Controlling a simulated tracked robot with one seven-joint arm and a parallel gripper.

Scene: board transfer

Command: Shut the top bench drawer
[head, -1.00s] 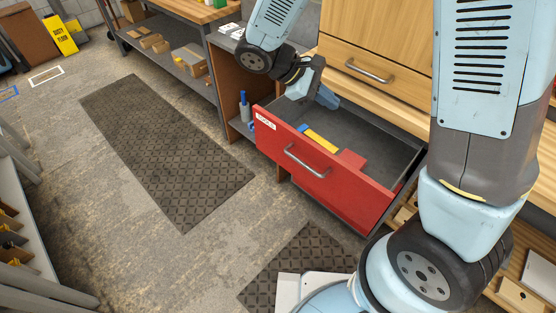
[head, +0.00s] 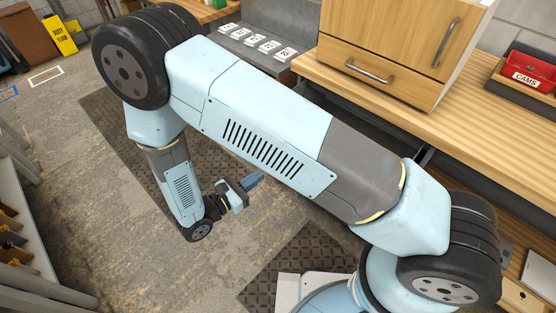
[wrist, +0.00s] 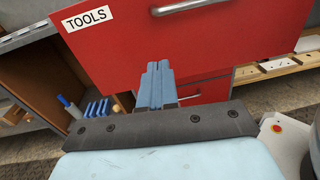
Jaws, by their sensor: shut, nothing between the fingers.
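The top bench drawer shows in the wrist view as a red front (wrist: 130,45) with a white TOOLS label and a metal handle (wrist: 185,6) at the top. Its lower edge stands over another red front (wrist: 205,90). In the head view my arm hides the drawer, so I cannot tell how far out it stands. My gripper (head: 253,181) is low in front of the bench, its fingers toward the drawer side. In the wrist view its blue fingers (wrist: 158,68) are together and empty, over the lower part of the red front. I cannot tell whether they touch it.
The wooden bench top (head: 440,125) carries a wooden cabinet (head: 395,45) and a red CAMS box (head: 530,72). A dark mat (head: 110,140) lies on the floor by my gripper. An open shelf bay (wrist: 40,75) with blue items is left of the drawer.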

